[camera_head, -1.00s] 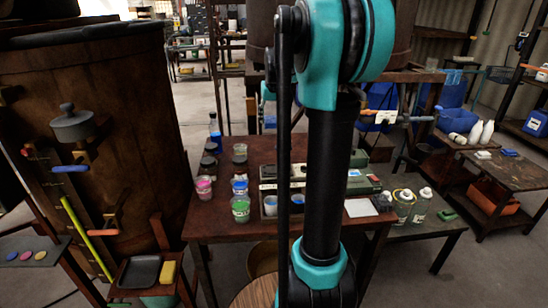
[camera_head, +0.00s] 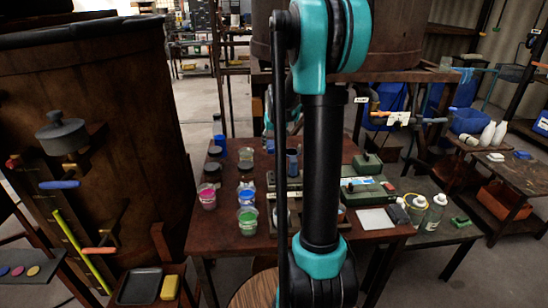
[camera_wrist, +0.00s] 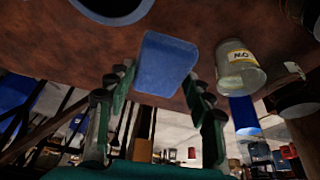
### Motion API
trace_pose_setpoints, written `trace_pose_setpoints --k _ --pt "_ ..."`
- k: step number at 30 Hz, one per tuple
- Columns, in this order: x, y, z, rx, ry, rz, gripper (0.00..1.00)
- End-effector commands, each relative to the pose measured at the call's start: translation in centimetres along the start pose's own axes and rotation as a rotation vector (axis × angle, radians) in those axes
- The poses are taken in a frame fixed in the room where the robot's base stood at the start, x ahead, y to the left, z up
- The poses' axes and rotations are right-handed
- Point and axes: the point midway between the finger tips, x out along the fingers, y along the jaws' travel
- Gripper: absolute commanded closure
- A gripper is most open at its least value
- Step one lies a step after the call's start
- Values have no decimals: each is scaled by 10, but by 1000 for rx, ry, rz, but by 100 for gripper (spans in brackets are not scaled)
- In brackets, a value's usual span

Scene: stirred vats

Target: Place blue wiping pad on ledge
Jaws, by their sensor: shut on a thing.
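In the wrist view, my gripper (camera_wrist: 158,80) is closed on a blue pad (camera_wrist: 166,58), held between its two fingers. In the head view my own arm covers the middle, and the gripper and held pad cannot be made out. At the lower left of the head view, a small wooden ledge (camera_head: 180,298) beside the big brown vat bears a black tray (camera_head: 139,286) and a yellow block (camera_head: 170,287). I cannot tell whether this is the task's ledge.
A brown table (camera_head: 215,238) in the middle holds several jars, including a pink one (camera_head: 207,196) and a green one (camera_head: 247,221). A small table (camera_head: 510,172) stands at right, with open floor nearer.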

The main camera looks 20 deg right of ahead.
Motion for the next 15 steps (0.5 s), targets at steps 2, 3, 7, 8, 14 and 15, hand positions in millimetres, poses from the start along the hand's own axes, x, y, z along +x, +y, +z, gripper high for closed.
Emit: trace_pose_setpoints --k 2,3,7,8,14,15 --pt "14 0 5 0 0 0 87" --pt "18 0 8 0 0 0 87" --pt "27 0 11 0 0 0 87" --pt "29 0 12 0 0 0 87" --pt "52 0 22 0 0 0 87" --pt "56 0 23 0 0 0 87"
